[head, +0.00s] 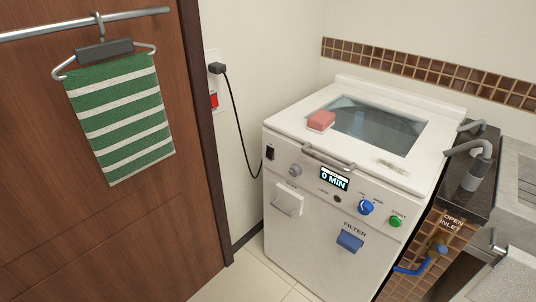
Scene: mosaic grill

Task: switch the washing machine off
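The white washing machine (318,240) stands against the back wall, its lid with a dark glass window closed. Its display (334,178) is lit and reads "0 MIN". A small black switch (270,153) sits at the upper left of the front; its position is too small to tell. A grey knob (295,170), a blue knob (366,207) and a green button (396,221) are on the same panel. A black plug (216,68) sits in the wall socket, its cord running down to the machine. A red wall switch (213,101) is below it. Neither gripper is in view.
A pink block (321,120) lies on the lid near the handle (328,157). A brown door (105,225) with a rail and hanging striped towel (122,120) is at left. A counter, grey pipe (470,149) and blue-handled inlet valve (412,267) are at right. The visible floor is clear.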

